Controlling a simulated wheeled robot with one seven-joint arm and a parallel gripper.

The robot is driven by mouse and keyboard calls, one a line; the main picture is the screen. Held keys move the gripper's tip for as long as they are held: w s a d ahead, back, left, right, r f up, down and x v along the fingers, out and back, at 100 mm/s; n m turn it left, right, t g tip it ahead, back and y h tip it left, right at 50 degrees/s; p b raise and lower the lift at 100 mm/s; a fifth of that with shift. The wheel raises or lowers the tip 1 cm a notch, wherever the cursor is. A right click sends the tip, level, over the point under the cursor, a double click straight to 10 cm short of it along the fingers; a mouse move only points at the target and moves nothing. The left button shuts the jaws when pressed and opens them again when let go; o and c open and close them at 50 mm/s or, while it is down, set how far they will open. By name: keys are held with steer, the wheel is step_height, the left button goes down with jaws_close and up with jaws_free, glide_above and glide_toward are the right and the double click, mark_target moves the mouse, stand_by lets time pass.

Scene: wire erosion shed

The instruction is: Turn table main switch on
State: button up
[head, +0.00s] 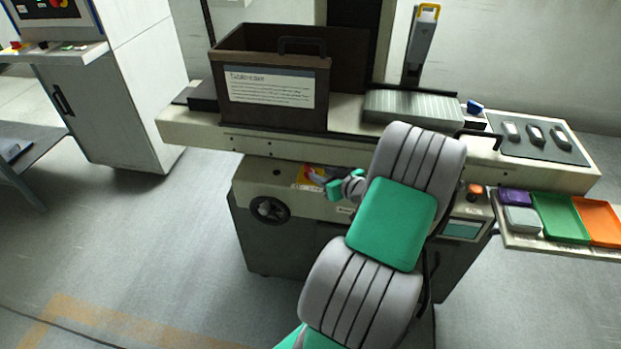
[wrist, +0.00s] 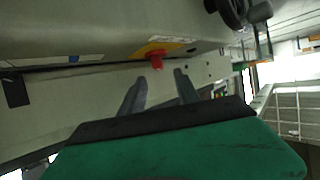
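The main switch is a small red knob (wrist: 156,62) on a yellow plate (wrist: 158,46) on the machine's front panel. In the head view the yellow and red plate (head: 312,174) shows under the machine's table; the knob cannot be made out there, close to my gripper. My gripper (wrist: 160,76) is open in the wrist view, with its two dark fingers apart and nothing between them. The knob lies just beyond the fingertips, roughly in line with the gap. In the head view my gripper (head: 336,188) is small and its fingers are unclear.
A black handwheel (head: 270,209) is left of the plate; the table (head: 190,130) overhangs the panel. An orange button (head: 475,190) and screen (head: 464,229) are to the right. A brown box (head: 275,115) stands on top. Coloured trays (head: 556,214) jut out right.

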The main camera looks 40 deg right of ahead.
mark_target(311, 168)
steer(key=shift+w+d+f, duration=0.1)
steer(key=shift+w+d, duration=0.05)
steer(key=shift+w, duration=0.15)
steer(key=p+x, duration=0.1)
steer(key=x, duration=0.6)
jaws_close()
